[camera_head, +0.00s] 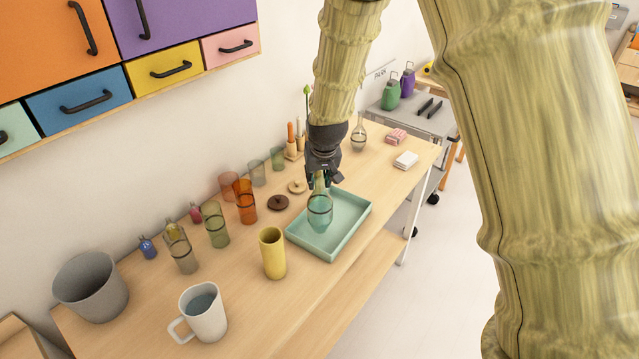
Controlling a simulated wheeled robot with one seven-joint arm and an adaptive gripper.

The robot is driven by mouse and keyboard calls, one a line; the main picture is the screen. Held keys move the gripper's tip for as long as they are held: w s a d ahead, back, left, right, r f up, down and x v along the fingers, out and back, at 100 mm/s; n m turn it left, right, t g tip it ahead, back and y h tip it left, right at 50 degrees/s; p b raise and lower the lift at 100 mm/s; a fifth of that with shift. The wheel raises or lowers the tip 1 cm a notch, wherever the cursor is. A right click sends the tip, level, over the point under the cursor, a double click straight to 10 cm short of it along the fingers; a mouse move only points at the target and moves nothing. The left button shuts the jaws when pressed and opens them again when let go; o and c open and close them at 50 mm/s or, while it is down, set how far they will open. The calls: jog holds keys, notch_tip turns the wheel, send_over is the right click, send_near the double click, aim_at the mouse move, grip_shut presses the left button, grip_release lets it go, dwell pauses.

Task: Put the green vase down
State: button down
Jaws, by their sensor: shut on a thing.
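My gripper (321,182) is shut on the narrow neck of the green vase (320,212), a see-through glass vase with a round body and a dark ring around it. The vase is upright, over the inside of a shallow teal tray (337,248) on the wooden table. I cannot tell whether its base touches the tray floor. The fingers partly hide the neck.
A yellow cup (272,254) stands left of the tray, with a white mug (208,317) nearer the front. A brown lid (278,203) and several coloured glasses stand behind. A clear vase (358,138) stands farther back. Bare wood lies right of the tray.

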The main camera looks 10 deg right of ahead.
jog(key=shift+f+p, duration=0.8)
jog(key=shift+f, duration=0.7)
jog(key=shift+f, duration=0.15)
jog(key=c, duration=1.1)
grip_release()
jog(key=b+v, duration=0.3)
jog(key=v, duration=0.9)
jog(key=shift+b, duration=0.3)
